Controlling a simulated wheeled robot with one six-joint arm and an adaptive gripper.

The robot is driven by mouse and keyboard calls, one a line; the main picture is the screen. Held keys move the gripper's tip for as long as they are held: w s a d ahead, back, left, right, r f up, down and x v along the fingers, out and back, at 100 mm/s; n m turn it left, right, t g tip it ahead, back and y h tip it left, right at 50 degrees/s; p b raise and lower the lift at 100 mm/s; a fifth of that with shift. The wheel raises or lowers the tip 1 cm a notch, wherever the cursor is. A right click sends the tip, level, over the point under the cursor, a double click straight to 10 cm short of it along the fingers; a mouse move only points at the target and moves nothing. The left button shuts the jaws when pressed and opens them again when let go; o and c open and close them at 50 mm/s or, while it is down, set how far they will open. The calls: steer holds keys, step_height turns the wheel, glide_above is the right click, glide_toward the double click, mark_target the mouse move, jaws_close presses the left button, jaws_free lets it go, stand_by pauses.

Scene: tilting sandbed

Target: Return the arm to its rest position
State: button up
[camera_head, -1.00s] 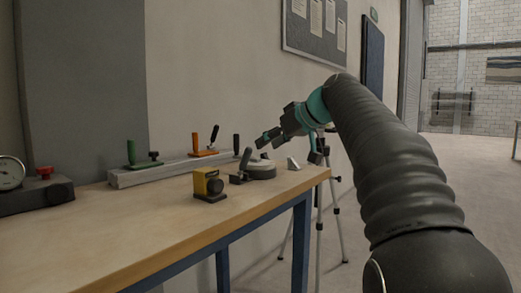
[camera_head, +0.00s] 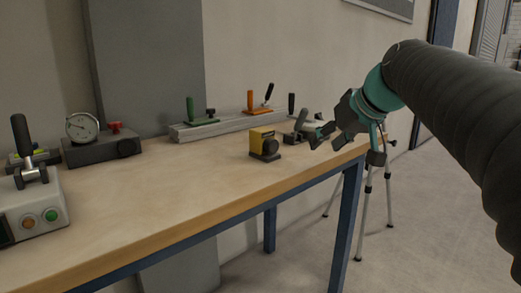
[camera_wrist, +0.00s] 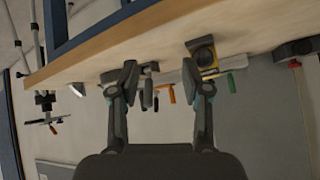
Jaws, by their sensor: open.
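My gripper (camera_head: 323,135) is at the end of my arm, on the right of the head view, in front of the right end of the workbench (camera_head: 130,215). Its two fingers also show in the wrist view (camera_wrist: 166,80), spread wide apart with nothing between them. The gripper is open and empty. Behind it, a dark-handled clamp (camera_head: 298,128) and a grey round piece are partly hidden by the fingers.
A yellow block (camera_head: 262,141), a rail with green (camera_head: 190,110) and orange (camera_head: 250,100) clamps, a dial gauge (camera_head: 82,127) and a control box (camera_head: 35,212) stand on the bench. A tripod (camera_head: 364,215) stands beyond the bench's right end. Floor at right is clear.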

steer(key=s+f+m+g+h+p, duration=0.1)
steer(key=s+f+h+p, duration=0.1)
steer(key=s+f, duration=0.8)
steer(key=s+f+m+g+h+p, duration=0.1)
steer(key=s+f+h+p, duration=0.1)
steer(key=s+f, duration=0.7)
steer(key=s+p, duration=0.1)
steer(key=s, duration=0.4)
steer(key=shift+d+f+m, duration=0.15)
steer(key=shift+f+m, duration=0.15)
steer(key=shift+f, duration=0.05)
steer(key=shift+s, duration=0.1)
